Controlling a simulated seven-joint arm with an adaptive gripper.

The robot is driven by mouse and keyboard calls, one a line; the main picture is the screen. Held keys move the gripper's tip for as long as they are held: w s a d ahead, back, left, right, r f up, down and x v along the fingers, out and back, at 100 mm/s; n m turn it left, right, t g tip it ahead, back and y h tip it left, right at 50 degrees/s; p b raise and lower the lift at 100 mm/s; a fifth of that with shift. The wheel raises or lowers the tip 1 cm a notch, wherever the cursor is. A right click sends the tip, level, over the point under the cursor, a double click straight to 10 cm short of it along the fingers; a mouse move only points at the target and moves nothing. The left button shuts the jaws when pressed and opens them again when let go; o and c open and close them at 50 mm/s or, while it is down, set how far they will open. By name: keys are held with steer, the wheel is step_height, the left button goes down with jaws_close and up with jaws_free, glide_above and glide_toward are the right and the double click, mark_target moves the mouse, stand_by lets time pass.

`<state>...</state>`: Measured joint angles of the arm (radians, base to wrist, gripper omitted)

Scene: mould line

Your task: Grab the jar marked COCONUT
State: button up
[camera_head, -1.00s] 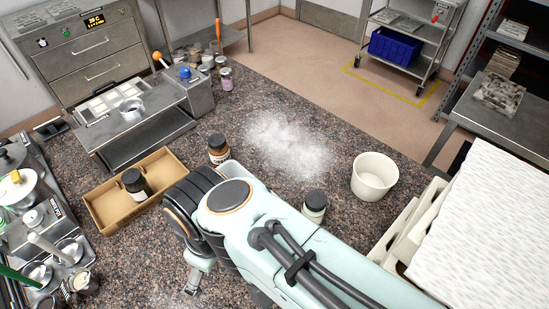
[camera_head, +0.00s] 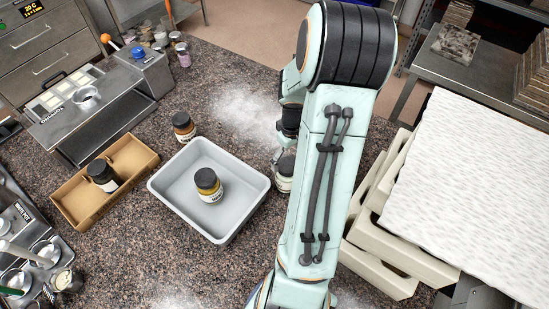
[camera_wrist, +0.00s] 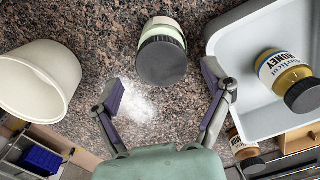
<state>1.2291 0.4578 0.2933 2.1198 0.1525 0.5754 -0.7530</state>
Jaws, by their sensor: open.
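A jar with a dark lid and pale greenish-white body (camera_wrist: 162,48) stands ahead of my open gripper (camera_wrist: 165,88) in the wrist view, roughly between the fingertips' lines and not held. Its label cannot be read. In the head view this jar (camera_head: 284,184) shows beside my arm, partly covered by my gripper (camera_head: 279,158). I can read no COCONUT label on any jar. A jar marked HONEY (camera_wrist: 284,72) is in the grey tray (camera_head: 226,234); it also shows in the head view (camera_head: 209,190).
Another dark-lidded jar (camera_head: 103,175) is in the cardboard box (camera_head: 136,158). A cream tub (camera_wrist: 38,82) is left in the wrist view. White powder (camera_head: 240,112) lies on the counter. Cream stacked moulds (camera_head: 385,260) stand at right.

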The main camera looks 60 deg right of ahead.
step_height(320, 180, down, 6)
steer(key=shift+r, duration=0.15)
steer(key=c, duration=1)
